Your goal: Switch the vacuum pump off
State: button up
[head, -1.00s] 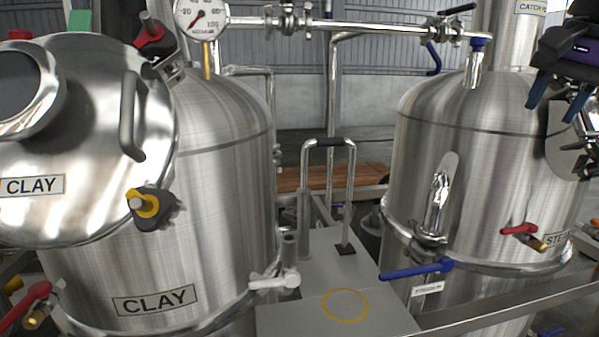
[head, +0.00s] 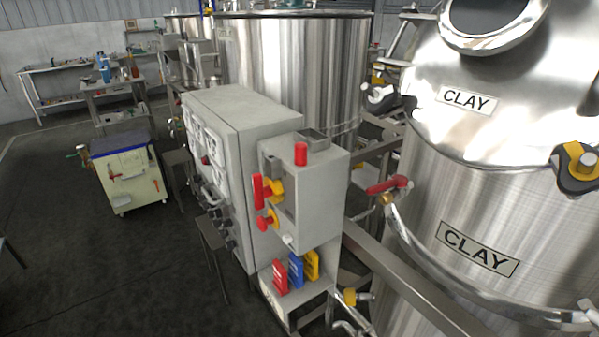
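No part in view is labelled as the vacuum pump or its switch, so I cannot tell which it is. A grey control cabinet (head: 256,127) stands in the middle of the head view, its front seen at a steep angle with white gauges or panels and dark knobs. A smaller grey box (head: 325,205) on its right side carries a red cylinder (head: 301,154) on top and red-and-yellow handles (head: 264,221) on its face. The lettering on both is too small to read. My gripper is out of view.
Steel tank marked CLAY (head: 420,215) fills the right, with a red-handled valve (head: 388,186). Red, blue and yellow pieces (head: 296,270) sit on a low shelf. A cream unit (head: 133,184) stands at left. Stools stand before the cabinet; the floor (head: 90,275) at left is open.

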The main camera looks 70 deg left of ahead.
aim_at(228, 223)
jog(key=u, duration=2.7)
